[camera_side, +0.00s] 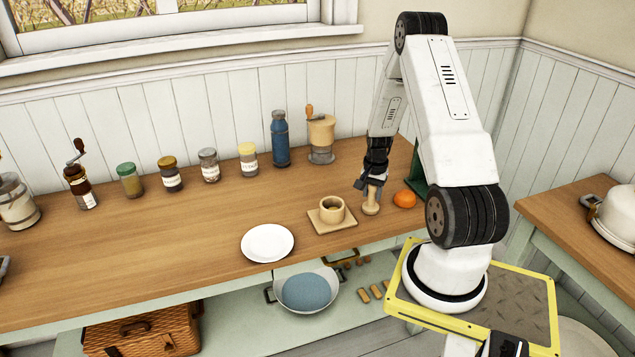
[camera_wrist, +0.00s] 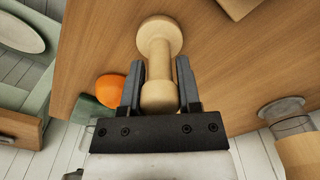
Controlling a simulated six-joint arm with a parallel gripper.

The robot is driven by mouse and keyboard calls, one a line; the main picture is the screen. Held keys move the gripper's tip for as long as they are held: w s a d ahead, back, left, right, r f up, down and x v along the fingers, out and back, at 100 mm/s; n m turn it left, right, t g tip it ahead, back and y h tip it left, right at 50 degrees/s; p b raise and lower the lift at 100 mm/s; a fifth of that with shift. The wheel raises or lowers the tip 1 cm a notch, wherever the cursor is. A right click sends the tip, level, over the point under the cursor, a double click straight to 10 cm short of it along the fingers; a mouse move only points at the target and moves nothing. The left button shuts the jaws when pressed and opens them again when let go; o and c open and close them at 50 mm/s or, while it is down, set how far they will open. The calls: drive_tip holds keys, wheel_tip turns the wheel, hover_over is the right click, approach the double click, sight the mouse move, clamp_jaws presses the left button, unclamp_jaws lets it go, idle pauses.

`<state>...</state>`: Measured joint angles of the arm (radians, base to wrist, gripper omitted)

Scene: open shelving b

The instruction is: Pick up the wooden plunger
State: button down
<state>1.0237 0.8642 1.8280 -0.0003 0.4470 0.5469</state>
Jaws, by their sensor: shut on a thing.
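The wooden plunger (camera_side: 371,200) is pale wood with a slim shaft and a wider round end. It stands upright at the right part of the wooden counter, near the front edge. My gripper (camera_side: 373,184) is above it, shut on its upper end. In the wrist view the plunger (camera_wrist: 160,52) runs between the two dark fingers of my gripper (camera_wrist: 160,88), its knob held between them and its wide end pointing away. Whether its lower end touches the counter I cannot tell.
An orange (camera_side: 405,199) lies just right of the plunger. A wooden mortar (camera_side: 332,208) on a square board (camera_side: 334,226) and a white plate (camera_side: 267,243) are to the left. A grinder (camera_side: 321,140), blue bottle (camera_side: 280,139) and several jars line the back. The counter's left front is clear.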

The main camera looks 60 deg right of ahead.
drive_tip(key=shift+r, duration=0.2)
drive_tip(key=shift+r, duration=0.45)
drive_tip(key=s+a+r, duration=0.9)
drive_tip(key=a+r, duration=0.1)
drive_tip(key=r, duration=0.1)
drive_tip(key=shift+s+a+r, duration=0.2)
drive_tip(key=shift+r, duration=0.15)
drive_tip(key=shift+w, duration=0.1)
idle(0.5)
